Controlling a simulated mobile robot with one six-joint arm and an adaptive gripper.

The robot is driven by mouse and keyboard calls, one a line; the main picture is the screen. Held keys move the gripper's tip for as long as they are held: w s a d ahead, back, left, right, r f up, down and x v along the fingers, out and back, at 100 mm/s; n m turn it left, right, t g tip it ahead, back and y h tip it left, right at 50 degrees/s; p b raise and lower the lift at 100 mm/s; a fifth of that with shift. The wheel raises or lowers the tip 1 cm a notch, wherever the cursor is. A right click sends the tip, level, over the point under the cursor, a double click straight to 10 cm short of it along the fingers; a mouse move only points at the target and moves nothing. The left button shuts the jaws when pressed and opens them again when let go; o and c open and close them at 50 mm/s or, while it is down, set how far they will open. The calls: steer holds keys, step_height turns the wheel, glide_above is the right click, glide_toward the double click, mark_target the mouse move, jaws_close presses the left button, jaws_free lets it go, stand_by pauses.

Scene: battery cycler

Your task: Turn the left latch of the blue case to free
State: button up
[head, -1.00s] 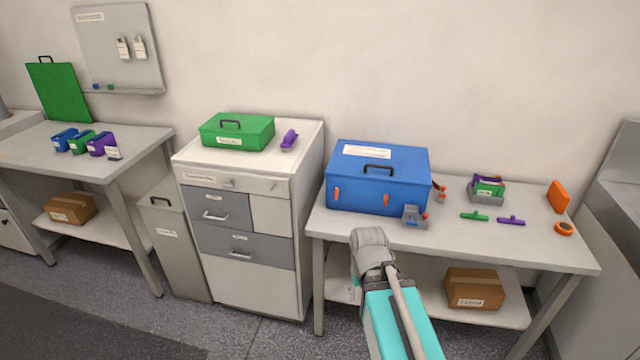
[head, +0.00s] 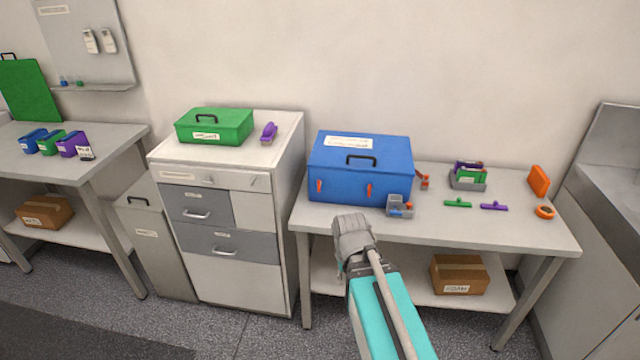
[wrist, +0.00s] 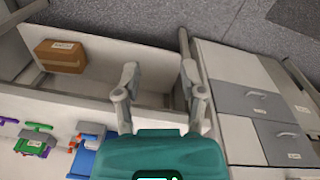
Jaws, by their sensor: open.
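The blue case (head: 336,184) stands closed near the left end of the right-hand table. Its left latch (head: 319,187) is a small orange piece on the front face and looks roughly upright. The right latch (head: 369,190) is a similar orange piece. My gripper (wrist: 160,72) is open and empty in the wrist view, with the table edge and lower shelf beyond its fingers. In the head view my arm is in front of the table, below and in front of the case; the fingertips cannot be made out there. Neither latch shows clearly in the wrist view.
A grey holder (head: 399,211) stands close to the case's front right corner. A grey caddy (head: 468,184), a green tool (head: 457,203), a purple tool (head: 494,206) and an orange ring (head: 544,212) lie farther right. A drawer cabinet (head: 236,276) stands left of the table.

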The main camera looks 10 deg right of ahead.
steer(key=w+d+f+m+t+h+b, duration=0.1)
steer(key=w+f+m+t+h+b, duration=0.15)
steer(key=w, duration=0.25)
steer(key=w+d+f+m+t+h+b, duration=0.1)
steer(key=w+d+h+b, duration=0.1)
steer(key=w+b, duration=0.3)
steer(key=m+t+h+b, duration=0.2)
steer(key=t+h+b, duration=0.2)
steer(key=t+b, duration=0.75)
glide_toward(319, 181)
steer(key=v, duration=0.3)
steer(key=shift+s+f+t+p, duration=0.2)
steer(key=shift+f+t+p, duration=0.1)
steer(key=shift+f+p, duration=0.15)
steer(key=shift+w, duration=0.15)
steer(key=x, duration=1.3)
steer(key=shift+w+d+f, duration=0.1)
steer(key=shift+w+d, duration=0.05)
steer(key=shift+w, duration=0.05)
